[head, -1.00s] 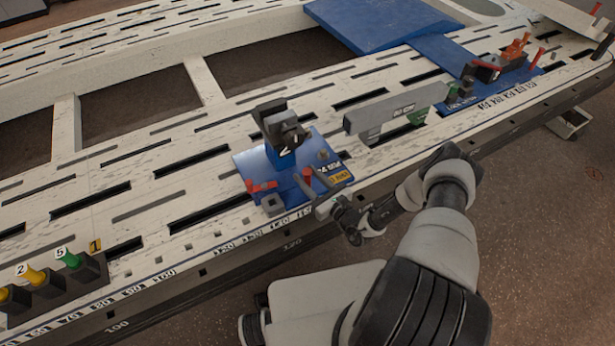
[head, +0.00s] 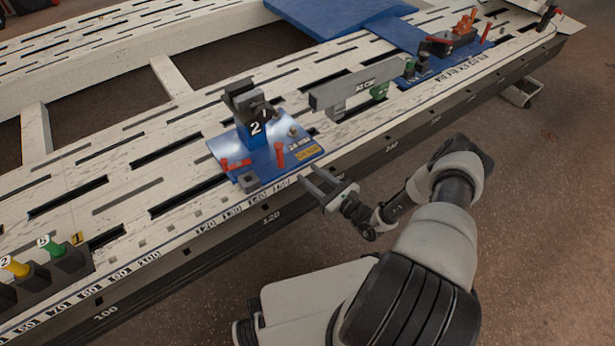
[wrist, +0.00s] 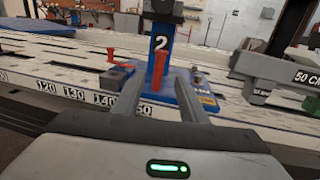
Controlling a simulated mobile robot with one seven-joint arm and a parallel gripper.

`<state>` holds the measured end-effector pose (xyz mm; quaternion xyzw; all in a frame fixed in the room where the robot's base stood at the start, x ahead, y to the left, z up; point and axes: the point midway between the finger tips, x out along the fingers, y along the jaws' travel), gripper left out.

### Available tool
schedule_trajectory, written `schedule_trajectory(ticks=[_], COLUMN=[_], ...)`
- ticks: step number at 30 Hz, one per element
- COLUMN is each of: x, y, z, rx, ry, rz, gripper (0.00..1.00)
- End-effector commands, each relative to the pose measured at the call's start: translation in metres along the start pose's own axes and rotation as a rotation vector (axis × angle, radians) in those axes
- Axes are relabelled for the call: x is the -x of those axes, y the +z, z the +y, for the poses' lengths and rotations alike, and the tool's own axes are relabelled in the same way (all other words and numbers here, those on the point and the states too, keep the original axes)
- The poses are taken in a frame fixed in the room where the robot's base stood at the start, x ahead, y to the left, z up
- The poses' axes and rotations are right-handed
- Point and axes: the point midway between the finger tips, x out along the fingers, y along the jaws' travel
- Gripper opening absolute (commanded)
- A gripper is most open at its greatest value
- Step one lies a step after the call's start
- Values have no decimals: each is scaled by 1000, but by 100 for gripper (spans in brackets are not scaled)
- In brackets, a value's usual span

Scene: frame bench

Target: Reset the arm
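My gripper (head: 318,187) is at the front edge of the white slotted bench (head: 100,166), with its two fingers spread and nothing between them. In the wrist view the fingers (wrist: 157,103) point at a blue fixture marked 2, whose post (wrist: 162,45) stands behind a red pin (wrist: 159,68). The same blue fixture (head: 256,130) stands on the bench in the head view, left of and beyond the gripper. The gripper appears apart from the fixture. My arm is bent, reaching from the lower right.
A grey bar (head: 357,85) stands right of the fixture. Farther right is a blue plate with an orange and black tool (head: 462,30). Numbered yellow and green pins (head: 50,247) stand in dark holders at the lower left. The floor (head: 545,190) on the right is clear.

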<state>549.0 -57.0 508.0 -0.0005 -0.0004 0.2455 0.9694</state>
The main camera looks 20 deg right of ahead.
Motion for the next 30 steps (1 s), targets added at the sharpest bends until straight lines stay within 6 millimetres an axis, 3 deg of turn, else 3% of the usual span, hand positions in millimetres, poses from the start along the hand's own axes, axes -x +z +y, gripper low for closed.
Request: schedule_trajectory(ticks=[23, 26, 30], x=[3, -2, -17], y=[2, 16, 65], z=[-2, 0, 14], rx=[4, 38, 169], ry=[10, 58, 240], rz=[0, 1, 15], gripper=[39, 39, 39])
